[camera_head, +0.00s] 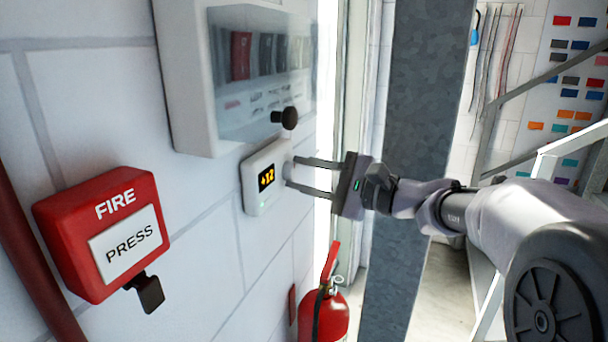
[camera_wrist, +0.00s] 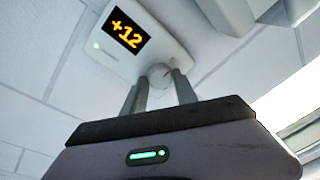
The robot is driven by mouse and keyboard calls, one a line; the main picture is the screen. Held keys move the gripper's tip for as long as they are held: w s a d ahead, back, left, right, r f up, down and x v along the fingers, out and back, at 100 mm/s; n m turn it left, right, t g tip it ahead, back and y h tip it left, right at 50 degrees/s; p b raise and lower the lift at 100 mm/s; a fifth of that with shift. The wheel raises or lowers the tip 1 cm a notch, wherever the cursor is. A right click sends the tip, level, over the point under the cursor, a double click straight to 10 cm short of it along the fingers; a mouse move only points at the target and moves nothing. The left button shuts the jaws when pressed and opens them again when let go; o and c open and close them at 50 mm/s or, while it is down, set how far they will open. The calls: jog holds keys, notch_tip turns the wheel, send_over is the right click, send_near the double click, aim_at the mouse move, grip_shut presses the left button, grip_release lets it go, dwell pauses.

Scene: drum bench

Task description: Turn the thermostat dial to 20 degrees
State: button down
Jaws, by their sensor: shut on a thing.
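The white thermostat (camera_head: 262,184) is on the white wall, below a glass-fronted cabinet. Its display (camera_head: 266,179) reads +12 in orange, with a small green light below it. The display also shows +12 in the wrist view (camera_wrist: 127,30). The round pale dial (camera_wrist: 160,74) sticks out from the thermostat beside the display. My gripper (camera_head: 290,172) reaches in from the right, and its two fingers are shut on the dial. In the wrist view the fingertips (camera_wrist: 160,82) lie on both sides of the dial and partly hide it.
A red fire call box (camera_head: 72,222) is on the wall at left, with a black tab under it. The glass-fronted cabinet (camera_head: 190,75) with a black knob (camera_head: 285,118) juts out just above the thermostat. A red extinguisher (camera_head: 332,318) stands below my gripper. A grey column (camera_head: 425,130) stands behind my arm.

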jog(key=shift+r, duration=0.1)
jog(key=m+p, duration=0.1)
jog(key=p, duration=0.1)
jog(key=m+p, duration=0.1)
jog(key=p, duration=0.1)
jog(key=shift+r+m, duration=0.25)
jog(key=shift+m, duration=0.05)
jog(key=m+p, duration=0.3)
jog(key=p, duration=0.2)
jog(key=shift+r+g, duration=0.1)
jog(key=shift+g, duration=0.2)
jog(key=m+p, duration=0.4)
jog(key=p, duration=0.1)
jog(key=shift+g+h+p, duration=0.4)
jog(key=shift+f+m+p, duration=0.2)
jog(key=shift+m+p, duration=0.5)
jog(key=shift+p, duration=0.35)
jog(key=shift+f, duration=0.1)
jog(key=c, duration=1)
grip_release()
jog(key=shift+o, duration=0.2)
